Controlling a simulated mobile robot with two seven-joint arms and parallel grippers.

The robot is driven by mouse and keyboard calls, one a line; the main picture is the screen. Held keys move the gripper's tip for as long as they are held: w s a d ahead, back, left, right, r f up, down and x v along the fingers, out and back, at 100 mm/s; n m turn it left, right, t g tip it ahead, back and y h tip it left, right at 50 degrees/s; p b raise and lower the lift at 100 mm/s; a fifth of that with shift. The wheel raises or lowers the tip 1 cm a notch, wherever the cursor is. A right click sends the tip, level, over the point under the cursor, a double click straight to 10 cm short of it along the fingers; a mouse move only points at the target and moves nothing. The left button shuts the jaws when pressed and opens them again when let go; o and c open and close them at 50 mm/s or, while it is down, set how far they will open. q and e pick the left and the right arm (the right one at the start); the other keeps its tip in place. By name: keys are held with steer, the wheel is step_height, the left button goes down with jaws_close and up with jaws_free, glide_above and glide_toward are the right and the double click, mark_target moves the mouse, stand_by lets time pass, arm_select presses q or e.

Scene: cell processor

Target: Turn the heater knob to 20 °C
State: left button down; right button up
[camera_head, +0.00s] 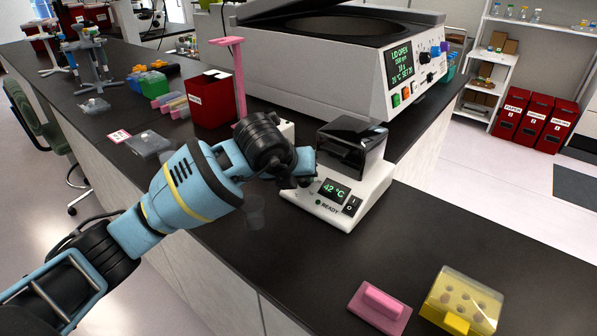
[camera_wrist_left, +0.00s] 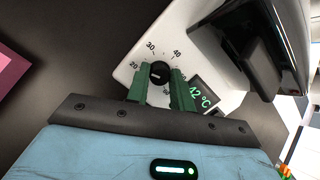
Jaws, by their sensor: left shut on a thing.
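The heater (camera_head: 350,212) is a small white unit with a dark lid (camera_head: 352,145) on the black bench. Its green display reads 42 °C, with READY lettered below it. In the left wrist view its white panel carries a round black knob (camera_wrist_left: 159,72), with dial numbers 20, 30 and 40 legible around it. The green fingers of my left gripper (camera_wrist_left: 160,88) are shut on the knob, one on each side. In the head view my left gripper (camera_head: 298,180) is at the heater's left side and hides the knob. My right gripper is out of view.
A large white centrifuge (camera_head: 310,75) stands behind the heater. A red bin (camera_head: 210,100) and a pink stand (camera_head: 239,80) are to the back left. A pink block (camera_head: 380,308) and a yellow tube box (camera_head: 462,300) lie in front right. Bare bench lies between.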

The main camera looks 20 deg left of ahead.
arm_select(q)
steer(key=shift+r+n+p, duration=0.1)
steer(key=shift+n+p, duration=0.2)
steer(key=shift+n, duration=0.9)
steer(key=c, duration=1.3)
jaws_free()
steer(key=shift+o, duration=0.5)
